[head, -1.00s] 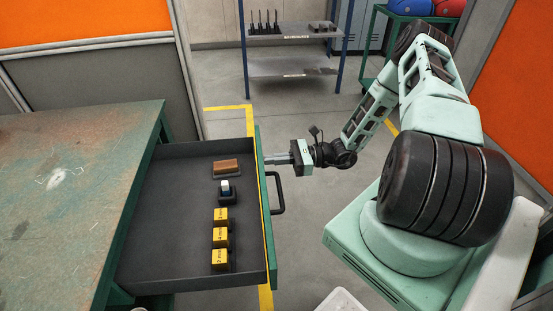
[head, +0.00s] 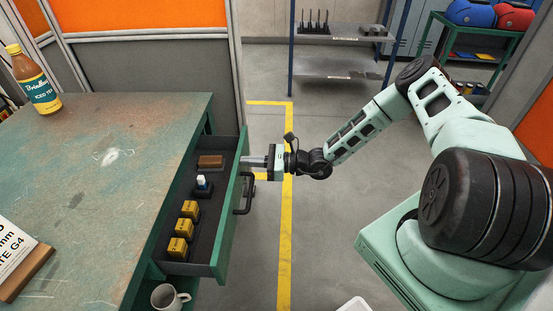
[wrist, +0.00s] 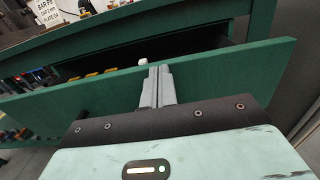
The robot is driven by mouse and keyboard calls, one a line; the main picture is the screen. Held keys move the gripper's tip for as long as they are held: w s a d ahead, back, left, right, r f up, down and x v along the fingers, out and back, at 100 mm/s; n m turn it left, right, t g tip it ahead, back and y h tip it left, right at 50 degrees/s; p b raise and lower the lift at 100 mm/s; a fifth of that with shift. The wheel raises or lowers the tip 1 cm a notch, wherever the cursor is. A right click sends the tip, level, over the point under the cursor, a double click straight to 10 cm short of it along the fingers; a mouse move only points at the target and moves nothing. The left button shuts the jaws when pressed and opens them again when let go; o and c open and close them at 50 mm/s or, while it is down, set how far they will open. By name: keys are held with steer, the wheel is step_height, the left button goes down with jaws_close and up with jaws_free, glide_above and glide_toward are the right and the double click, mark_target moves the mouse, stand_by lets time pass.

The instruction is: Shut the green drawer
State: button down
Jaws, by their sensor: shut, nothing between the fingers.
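The green drawer (head: 230,215) sticks out of the workbench, partly open, with a dark inside and a black bar handle (head: 247,190) on its front. In the wrist view the drawer front (wrist: 225,72) crosses the picture. My gripper (head: 244,162) is shut and empty. Its fingertips are at the drawer front's far part, near the top edge and beyond the handle, and appear to touch it. The closed fingers also show in the wrist view (wrist: 157,85). Inside the drawer lie a brown block (head: 210,161), a small white-topped item (head: 202,182) and yellow blocks (head: 184,227).
The green-topped workbench (head: 110,150) carries a bottle (head: 35,82) and a sign on a wooden base (head: 22,255). A mug (head: 170,298) stands below the drawer. A shelf rack (head: 335,65) and a green cart (head: 475,35) stand behind.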

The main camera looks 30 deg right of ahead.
steer(key=p+x, duration=0.1)
steer(key=x, duration=1.3)
steer(key=shift+r, duration=0.15)
